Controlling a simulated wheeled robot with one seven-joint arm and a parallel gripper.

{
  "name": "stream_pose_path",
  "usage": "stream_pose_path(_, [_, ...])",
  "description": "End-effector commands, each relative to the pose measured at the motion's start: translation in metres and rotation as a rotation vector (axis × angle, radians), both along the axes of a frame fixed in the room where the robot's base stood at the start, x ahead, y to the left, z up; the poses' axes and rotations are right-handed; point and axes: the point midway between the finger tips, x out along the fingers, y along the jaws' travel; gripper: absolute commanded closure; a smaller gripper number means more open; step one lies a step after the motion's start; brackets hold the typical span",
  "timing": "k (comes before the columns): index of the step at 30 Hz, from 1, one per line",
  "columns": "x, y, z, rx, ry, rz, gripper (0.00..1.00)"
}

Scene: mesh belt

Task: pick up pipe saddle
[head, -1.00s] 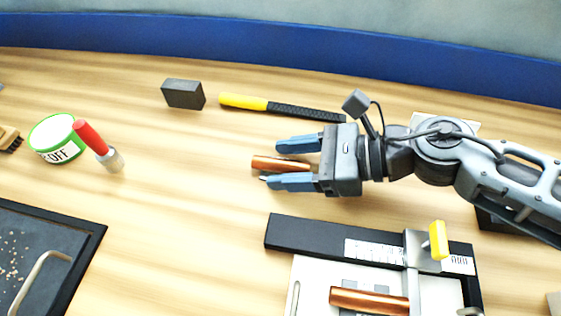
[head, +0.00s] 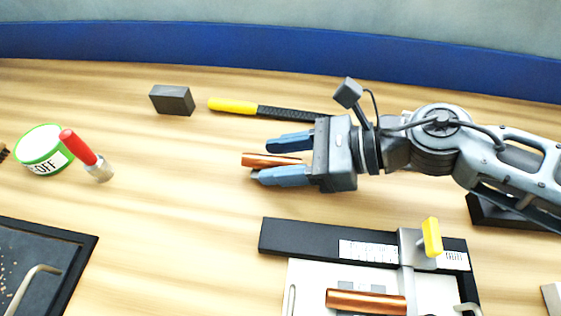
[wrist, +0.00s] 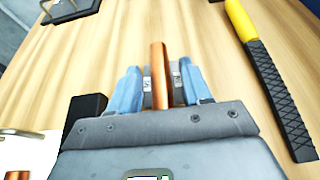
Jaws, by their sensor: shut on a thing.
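The pipe saddle, a copper tube-like piece (head: 270,160), lies between the blue fingers of my gripper (head: 272,158) in the head view. In the wrist view the copper piece (wrist: 159,75) sticks out past the fingertips of my gripper (wrist: 160,85). Grey pads on the inner sides of the fingers close on it from both sides. Its rear end is hidden by the gripper body. A second copper piece (head: 366,302) lies in the white and black fixture (head: 300,275) at the bottom.
A yellow-handled file (head: 285,111) and dark block (head: 172,100) lie behind the gripper. A black tray (head: 70,238) is front left.

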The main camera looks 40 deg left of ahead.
Motion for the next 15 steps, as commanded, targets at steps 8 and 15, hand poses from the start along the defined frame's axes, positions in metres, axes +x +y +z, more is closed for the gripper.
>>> stream_pose_path(8, [0.005, -0.035, 0.042, 0.002, -0.003, -0.004, 0.89])
stream_pose_path(15, [0.009, -0.084, 0.072, 0.003, -0.003, -0.004, 0.89])
